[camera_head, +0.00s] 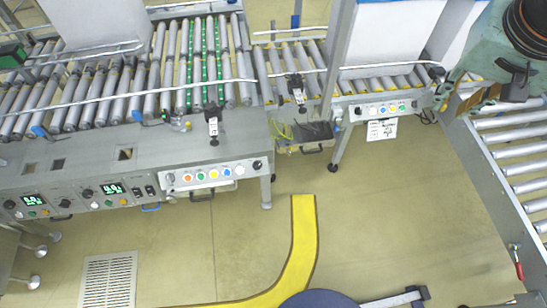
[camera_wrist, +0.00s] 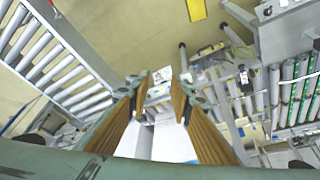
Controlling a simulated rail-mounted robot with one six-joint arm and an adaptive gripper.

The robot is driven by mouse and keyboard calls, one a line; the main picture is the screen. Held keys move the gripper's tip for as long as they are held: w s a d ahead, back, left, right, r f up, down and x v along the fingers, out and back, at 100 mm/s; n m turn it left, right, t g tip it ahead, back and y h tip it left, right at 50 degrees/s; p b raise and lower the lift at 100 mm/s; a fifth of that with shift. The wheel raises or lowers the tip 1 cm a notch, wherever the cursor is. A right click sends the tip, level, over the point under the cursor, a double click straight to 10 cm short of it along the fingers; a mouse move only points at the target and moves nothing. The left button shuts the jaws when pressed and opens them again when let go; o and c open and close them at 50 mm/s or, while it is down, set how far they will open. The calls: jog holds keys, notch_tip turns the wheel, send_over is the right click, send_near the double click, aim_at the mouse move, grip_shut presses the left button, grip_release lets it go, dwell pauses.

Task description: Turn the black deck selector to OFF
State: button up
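Several black knobs show in the head view, and I cannot read which one is the deck selector. One knob (camera_head: 257,165) is at the right end of the wide button panel (camera_head: 210,175). Another knob (camera_head: 358,111) is at the left end of the smaller button panel (camera_head: 385,109). More dark knobs sit beside the green displays at the far left. My gripper (camera_wrist: 163,95) is open and empty in the wrist view, with brown-padded fingers apart. In the head view it is at the upper right, above the rollers and right of the smaller panel.
Roller conveyors (camera_head: 205,65) fill the upper left, with metal guide rails across them. Another roller conveyor (camera_head: 520,165) runs along the right edge. A white printed sheet (camera_head: 382,130) hangs under the smaller panel. The floor with the yellow stripe (camera_head: 304,230) is open in front of the panels.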

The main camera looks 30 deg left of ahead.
jog(key=w+a+f+y+p, duration=0.1)
jog(key=w+a+f+p, duration=0.1)
jog(key=w+a+f, duration=0.6)
jog(key=g+y+p, duration=0.5)
jog(key=p, duration=0.1)
send_near(259, 165)
jog(key=v, duration=0.5)
jog(key=shift+s+a+r, duration=0.1)
jog(key=shift+s+r, duration=0.05)
jog(key=shift+r, duration=0.05)
jog(key=shift+f, duration=0.15)
jog(key=shift+w+b+x, duration=0.1)
jog(key=shift+b+x, duration=0.25)
jog(key=shift+x, duration=3)
jog(key=shift+w+b+x, duration=0.15)
jog(key=shift+b+x, duration=0.15)
jog(key=shift+x, duration=3.1)
grip_shut()
